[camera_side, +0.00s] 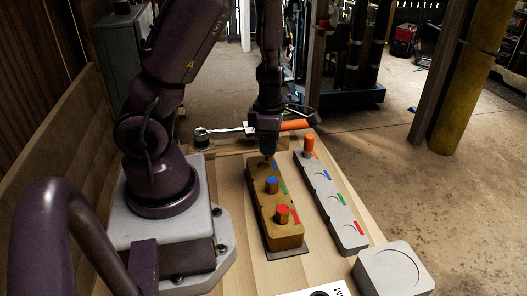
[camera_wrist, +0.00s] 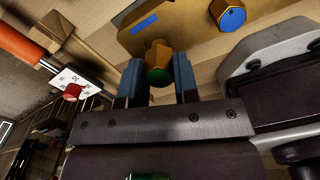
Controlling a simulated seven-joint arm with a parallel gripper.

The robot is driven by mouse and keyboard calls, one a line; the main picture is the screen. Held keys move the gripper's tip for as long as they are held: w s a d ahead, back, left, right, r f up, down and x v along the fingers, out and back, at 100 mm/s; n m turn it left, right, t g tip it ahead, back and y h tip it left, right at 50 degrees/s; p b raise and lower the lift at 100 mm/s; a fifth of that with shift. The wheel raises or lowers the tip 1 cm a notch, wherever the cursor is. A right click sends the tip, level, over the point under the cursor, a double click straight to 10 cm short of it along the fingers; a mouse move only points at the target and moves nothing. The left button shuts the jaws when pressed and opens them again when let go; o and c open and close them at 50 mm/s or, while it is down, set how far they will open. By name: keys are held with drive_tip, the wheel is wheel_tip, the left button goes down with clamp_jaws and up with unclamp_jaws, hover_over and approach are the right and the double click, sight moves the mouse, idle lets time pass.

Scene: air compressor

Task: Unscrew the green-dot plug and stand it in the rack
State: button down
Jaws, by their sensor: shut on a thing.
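The green-dot plug (camera_wrist: 158,75) is a brass-coloured plug with a green end, held between my gripper's (camera_wrist: 159,82) two blue fingers in the wrist view. My gripper (camera_side: 269,154) is at the far end of the ochre block (camera_side: 277,238) in the side view, where it mostly hides this plug. I cannot tell whether the plug is still seated or just clear of the block. The grey rack (camera_side: 348,236) stands to the right of the block, with coloured marks along it. An orange plug (camera_side: 308,144) stands in its far end.
A blue-dot plug (camera_side: 271,185) and a red-dot plug (camera_side: 282,212) stand in the block. A grey block with a round recess (camera_side: 393,272) lies at the front right. A tool with an orange handle (camera_side: 296,125) lies behind the block. Bare table separates block and rack.

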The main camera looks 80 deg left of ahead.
drive_tip(key=w+d+m, duration=1.1)
drive_tip(key=w+d, duration=0.1)
drive_tip(key=w, duration=0.1)
drive_tip(key=shift+m, duration=0.6)
drive_tip(key=shift+d+f, duration=0.1)
drive_tip(key=shift+f, duration=3.25)
drive_tip(key=shift+f, duration=0.4)
drive_tip(key=c, duration=0.8)
unclamp_jaws()
drive_tip(key=shift+r, duration=0.15)
wheel_tip(320, 180, up, 5)
drive_tip(key=shift+f, duration=0.15)
